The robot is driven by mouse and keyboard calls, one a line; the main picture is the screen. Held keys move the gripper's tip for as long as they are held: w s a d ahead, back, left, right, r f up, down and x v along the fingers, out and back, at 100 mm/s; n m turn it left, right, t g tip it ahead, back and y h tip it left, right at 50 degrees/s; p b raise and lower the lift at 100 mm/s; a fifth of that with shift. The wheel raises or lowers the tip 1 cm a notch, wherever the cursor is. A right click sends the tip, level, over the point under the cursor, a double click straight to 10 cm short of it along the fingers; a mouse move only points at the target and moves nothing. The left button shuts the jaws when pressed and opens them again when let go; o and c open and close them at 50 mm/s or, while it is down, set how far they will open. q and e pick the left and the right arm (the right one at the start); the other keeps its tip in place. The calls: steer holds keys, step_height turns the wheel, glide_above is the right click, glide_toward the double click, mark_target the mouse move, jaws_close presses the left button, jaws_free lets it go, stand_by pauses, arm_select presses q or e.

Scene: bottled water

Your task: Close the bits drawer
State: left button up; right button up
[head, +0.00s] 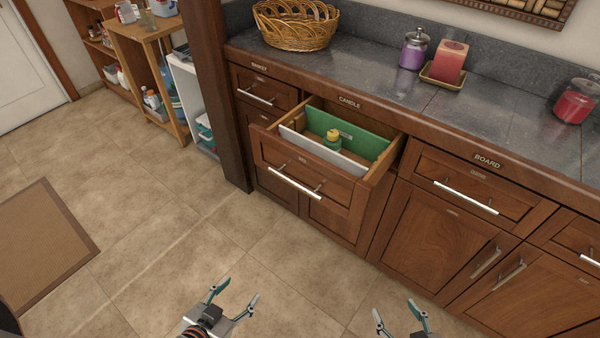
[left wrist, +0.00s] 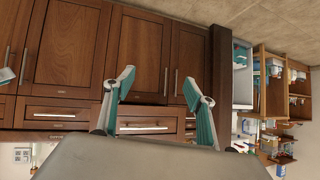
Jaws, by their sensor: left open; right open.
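The open wooden drawer (head: 304,184) sticks out from the cabinet under the CANDLE label, with a white bar handle on its front. Inside are a green divider or panel, a white panel and a small yellow-topped green bottle (head: 333,138). I cannot read a "bits" label on it. My left gripper (head: 233,297) is open and empty, low in front of the drawer and apart from it. In the left wrist view its spread fingers (left wrist: 160,92) frame cabinet fronts, and a drawer front with a handle shows between them. My right gripper (head: 397,318) is open and empty at the bottom edge, right of the left one.
The dark counter (head: 490,110) holds a wicker basket (head: 296,24), a purple jar (head: 414,48), a red candle (head: 450,62) and a red jar (head: 577,101). Shut drawers flank the open one. A wooden post (head: 214,95) stands left. The tiled floor in front is clear.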

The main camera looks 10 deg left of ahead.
arm_select(q)
steer(key=shift+w+a+r, duration=0.1)
steer(key=c, duration=0.6)
steer(key=w+r+m+h, duration=0.1)
steer(key=w+r+m, duration=0.1)
steer(key=w+m, duration=0.1)
steer(key=w+a+r+m+t, duration=0.1)
steer(key=w+r+m, duration=0.2)
steer(key=w+r+m+t+h, duration=0.1)
steer(key=w+r+m, duration=0.1)
steer(key=w+m, duration=0.1)
steer(key=shift+w+a+r+h, duration=0.15)
steer(key=shift+a+r+h, duration=0.1)
steer(key=shift+r+h, duration=0.1)
jaws_close()
steer(key=w+a+r+m+t+h, duration=0.1)
steer(key=w+a+r+m+h, duration=0.15)
steer(key=w+r+m, duration=0.6)
steer(key=w+d+f+m+b, duration=0.2)
steer(key=w+d, duration=0.5)
steer(key=w, duration=0.2)
steer(key=shift+w+d+f, duration=0.25)
steer(key=shift+w+d, duration=0.05)
steer(key=shift+w, duration=0.1)
steer(key=shift+w+d, duration=0.1)
